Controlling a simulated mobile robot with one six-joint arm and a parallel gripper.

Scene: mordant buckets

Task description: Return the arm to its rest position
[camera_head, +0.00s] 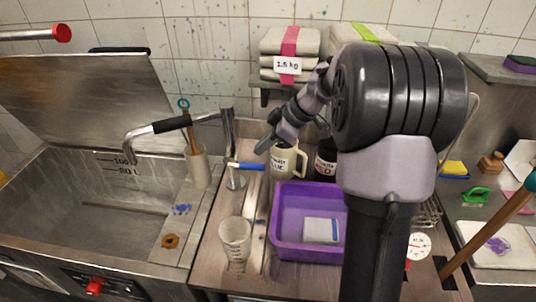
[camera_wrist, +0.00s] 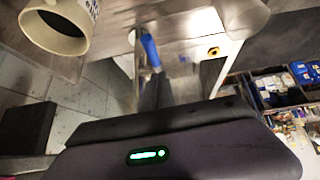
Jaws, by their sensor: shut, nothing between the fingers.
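My arm fills the right centre of the head view and reaches back and left over the counter. My gripper (camera_head: 267,144) is at its far end, pointing down and left. Its fingers are shut with nothing held. They are just above and left of a cream mug (camera_head: 283,163) with blue lettering; I cannot tell whether they touch it. In the wrist view the mug (camera_wrist: 52,38) is at the upper left, and the gripper's dark body with a green light (camera_wrist: 148,155) fills the bottom.
A purple tub (camera_head: 276,232) stands below the forearm, with a clear measuring beaker (camera_head: 235,240) to its left. A dark bottle (camera_head: 326,165) is beside the mug. A blue-handled tap lever (camera_head: 246,166) is left of the mug. A shelf with wrapped bundles (camera_head: 290,42) is behind.

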